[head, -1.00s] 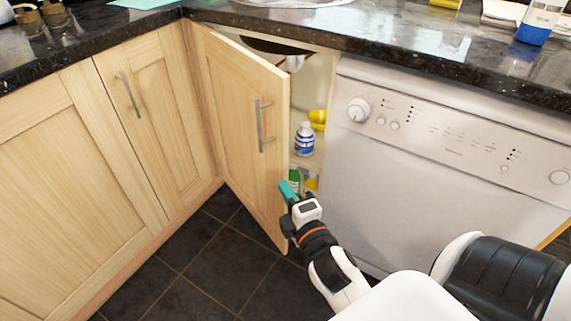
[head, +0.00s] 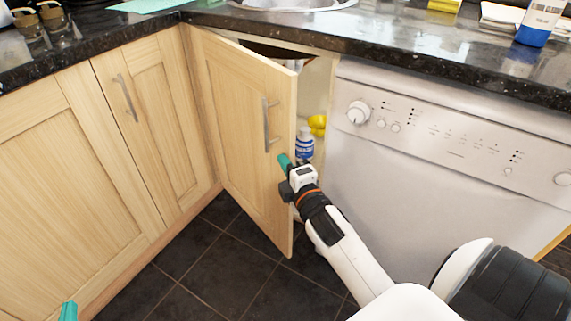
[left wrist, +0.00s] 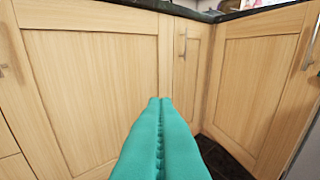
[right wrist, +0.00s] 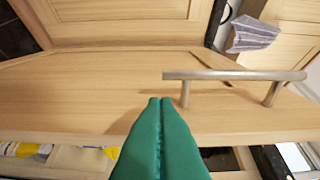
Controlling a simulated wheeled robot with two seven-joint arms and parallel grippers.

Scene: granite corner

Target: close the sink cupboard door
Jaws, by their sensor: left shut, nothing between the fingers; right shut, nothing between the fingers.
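The sink cupboard door (head: 240,120) stands ajar in the head view, hinged on its left, with a gap on its right side into the cupboard. Its bar handle (head: 266,125) is upright near the free edge; it also shows in the right wrist view (right wrist: 235,75). My right gripper (head: 284,160) is shut and empty, at the outer face of the door below the handle, close to the free edge; I cannot tell if it touches. My left gripper (head: 68,311) is shut and empty at the bottom left; its fingers fill the middle of the left wrist view (left wrist: 160,110).
Inside the cupboard are a blue-and-white bottle (head: 305,143) and a yellow item (head: 318,122). A white dishwasher (head: 430,190) stands right of the opening. Shut cupboards (head: 75,170) line the left. Dark floor tiles (head: 215,265) are clear.

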